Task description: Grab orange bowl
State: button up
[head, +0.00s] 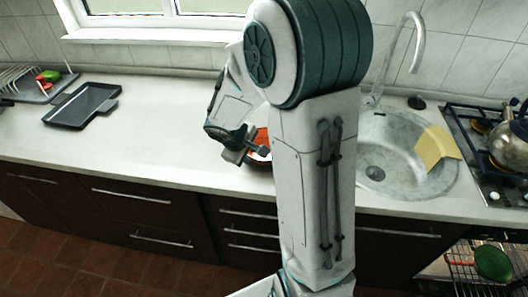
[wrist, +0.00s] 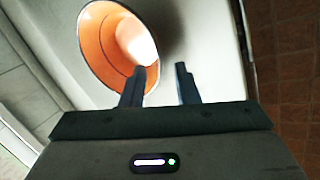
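The orange bowl (head: 263,137) stands on the white counter, mostly hidden behind my arm in the head view. In the wrist view the orange bowl (wrist: 104,46) shows its round opening and bright inside at the upper left. My gripper (head: 247,150) is at the bowl's near left side. In the wrist view my gripper (wrist: 160,72) has its two dark fingers apart. Nothing shows held between the fingers. I cannot tell whether a finger touches the bowl.
The white counter (head: 160,145) is clear left of the bowl. A dark tray (head: 82,105) and a dish rack (head: 30,85) are at the far left. A sink (head: 400,170) with a yellow cloth (head: 437,147) is right of my arm. A stove (head: 485,150) with a kettle (head: 508,145) is far right.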

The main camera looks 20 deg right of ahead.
aim_at(253, 159)
jog(key=shift+w+x, duration=0.15)
jog(key=shift+x, duration=1.65)
jog(key=shift+w+x, duration=0.2)
jog(key=shift+x, duration=1.6)
jog(key=shift+a, duration=0.15)
jog(key=shift+c, duration=0.3)
jog(key=shift+r, duration=0.1)
grip_shut()
